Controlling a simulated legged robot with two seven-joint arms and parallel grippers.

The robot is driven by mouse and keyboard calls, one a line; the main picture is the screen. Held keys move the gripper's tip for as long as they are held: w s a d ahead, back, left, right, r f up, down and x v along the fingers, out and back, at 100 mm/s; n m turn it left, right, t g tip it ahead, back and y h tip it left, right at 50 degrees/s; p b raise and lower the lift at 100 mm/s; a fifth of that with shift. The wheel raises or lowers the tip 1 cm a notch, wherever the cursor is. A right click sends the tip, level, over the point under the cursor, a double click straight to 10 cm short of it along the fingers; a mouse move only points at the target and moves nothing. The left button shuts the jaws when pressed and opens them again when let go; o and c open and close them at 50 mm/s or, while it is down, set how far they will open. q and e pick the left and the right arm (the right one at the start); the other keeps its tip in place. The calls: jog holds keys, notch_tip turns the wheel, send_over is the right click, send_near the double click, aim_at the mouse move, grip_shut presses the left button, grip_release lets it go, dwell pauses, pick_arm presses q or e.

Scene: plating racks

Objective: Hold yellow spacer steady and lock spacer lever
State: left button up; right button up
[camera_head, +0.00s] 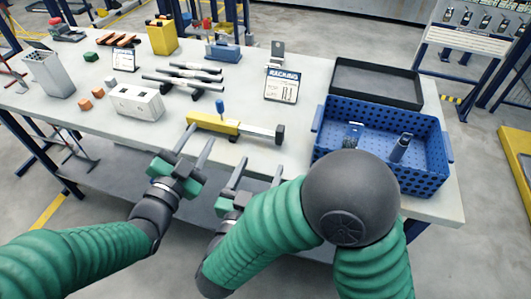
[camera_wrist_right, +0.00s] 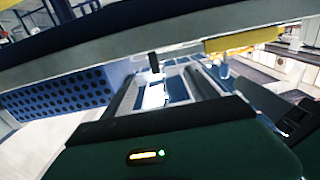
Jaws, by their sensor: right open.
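The yellow spacer (camera_head: 213,124) lies on the bench near its front edge, with a grey rod and a dark end block (camera_head: 280,134) toward the right. Its small blue lever (camera_head: 220,105) stands up from the yellow body. In the right wrist view the yellow spacer (camera_wrist_right: 243,41) shows at the upper right, beyond the bench edge. My left gripper (camera_head: 202,132) is open and empty, its fingertips close in front of the yellow body; contact cannot be told. My right gripper (camera_head: 261,163) is open and empty, in front of the bench edge below the rod end.
A blue perforated crate (camera_head: 433,133) holding a few parts stands at the right, with a black tray (camera_head: 377,83) behind it.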

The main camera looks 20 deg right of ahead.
aim_at(279, 125)
jog(key=x, duration=1.6)
jog(key=shift+w, duration=0.1)
jog(key=shift+a, duration=0.1)
grip_shut()
